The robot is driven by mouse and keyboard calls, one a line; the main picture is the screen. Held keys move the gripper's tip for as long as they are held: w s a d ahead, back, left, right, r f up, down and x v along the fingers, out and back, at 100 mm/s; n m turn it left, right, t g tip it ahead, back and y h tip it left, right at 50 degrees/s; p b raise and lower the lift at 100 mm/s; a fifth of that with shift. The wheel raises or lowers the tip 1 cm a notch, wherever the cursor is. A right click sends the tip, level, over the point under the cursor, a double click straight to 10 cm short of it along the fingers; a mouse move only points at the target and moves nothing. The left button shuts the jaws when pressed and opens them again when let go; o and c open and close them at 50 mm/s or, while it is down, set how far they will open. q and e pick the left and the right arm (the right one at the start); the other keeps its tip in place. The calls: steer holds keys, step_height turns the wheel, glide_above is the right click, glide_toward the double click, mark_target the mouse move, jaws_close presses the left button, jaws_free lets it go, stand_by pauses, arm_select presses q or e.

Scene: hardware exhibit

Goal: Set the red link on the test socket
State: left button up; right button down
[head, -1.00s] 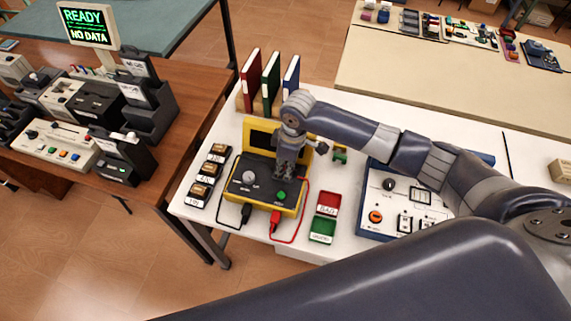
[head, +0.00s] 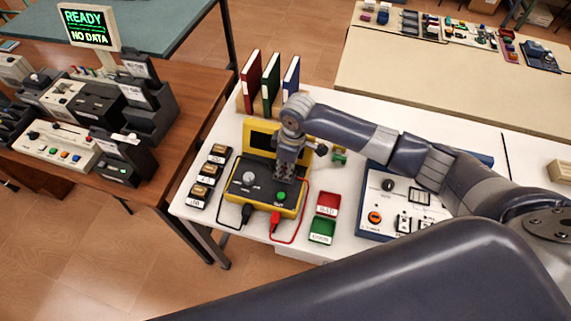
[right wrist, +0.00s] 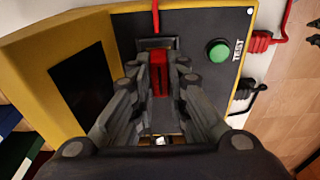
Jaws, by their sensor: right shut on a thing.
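My right gripper (head: 287,180) is over the top of the yellow and black tester (head: 262,183), its fingers pointing down. In the right wrist view my right gripper (right wrist: 160,82) is shut on the red link (right wrist: 158,68). The link lies between the fingertips, close to a dark socket (right wrist: 157,43) on the black panel. I cannot tell whether the link touches the socket or is above it. The green TEST button (right wrist: 218,51) is beside the socket; it also shows in the head view (head: 281,195). My left gripper is not in view.
Small labelled blocks (head: 206,174) stand left of the tester. A red tray (head: 328,204) and a green tray (head: 322,229) are to its right, with a blue-edged control panel (head: 385,207) beyond. Binders (head: 270,82) stand behind. Black and red leads run from the tester's front.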

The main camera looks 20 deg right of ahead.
stand_by(0.5)
steer(key=shift+p, duration=0.35)
steer(key=shift+f+b, duration=0.35)
steer(key=shift+f, duration=0.3)
stand_by(0.4)
steer(key=c, duration=1.8)
jaws_free()
steer(key=shift+c, duration=0.2)
